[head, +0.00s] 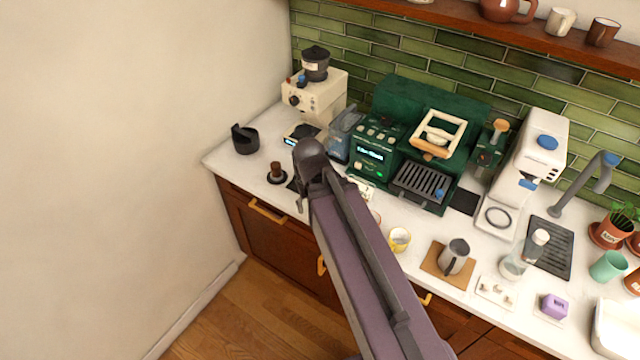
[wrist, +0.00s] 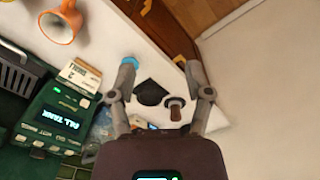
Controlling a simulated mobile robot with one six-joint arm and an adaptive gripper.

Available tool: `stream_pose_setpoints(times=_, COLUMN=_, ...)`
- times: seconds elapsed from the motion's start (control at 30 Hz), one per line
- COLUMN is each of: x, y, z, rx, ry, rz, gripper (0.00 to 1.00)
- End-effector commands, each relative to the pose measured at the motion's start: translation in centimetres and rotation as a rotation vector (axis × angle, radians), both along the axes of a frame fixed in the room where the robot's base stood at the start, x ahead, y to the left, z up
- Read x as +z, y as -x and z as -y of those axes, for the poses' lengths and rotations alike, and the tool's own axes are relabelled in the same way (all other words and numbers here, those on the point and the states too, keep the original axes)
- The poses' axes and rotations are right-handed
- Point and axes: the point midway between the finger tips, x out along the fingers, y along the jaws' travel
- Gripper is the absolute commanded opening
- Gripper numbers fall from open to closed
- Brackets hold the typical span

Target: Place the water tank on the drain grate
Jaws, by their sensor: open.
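The water tank (head: 343,137) is a clear, bluish container at the left side of the green espresso machine (head: 372,154). In the wrist view, a clear shape that looks like the tank (wrist: 101,128) is partly hidden behind the left finger and palm. My gripper (wrist: 160,65) is open and empty, its fingers spread above the counter in front of the tank. In the head view my arm hides most of the gripper. The drain grate (head: 538,262) is a dark slatted panel under the grey tap at the right, well away from my gripper.
A wooden-handled tamper (head: 276,173) and a black cup-like holder (head: 245,139) stand at the left. A cream grinder (head: 318,97) is behind. A glass bottle (head: 519,258) stands at the grate's left edge. A yellow cup (head: 399,239) and pitcher (head: 455,256) occupy the front counter.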

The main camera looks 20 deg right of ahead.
Motion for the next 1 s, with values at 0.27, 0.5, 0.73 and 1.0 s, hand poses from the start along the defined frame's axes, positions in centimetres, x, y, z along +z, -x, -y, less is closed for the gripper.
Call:
stream_pose_setpoints(times=0.27, x=-1.4, y=-5.7, z=3.2, rx=-0.154, ry=0.154, rz=0.095, gripper=0.65)
stream_pose_setpoints(times=0.5, x=-1.8, y=-14.7, z=8.5, rx=-0.386, ry=0.388, rz=0.316, gripper=0.65)
stream_pose_setpoints(times=0.73, x=-0.5, y=-23.6, z=12.9, rx=-0.56, ry=0.566, rz=0.602, gripper=0.65)
stream_pose_setpoints(times=1.0, x=1.9, y=-31.5, z=15.7, rx=-0.652, ry=0.663, rz=0.904, gripper=0.65)
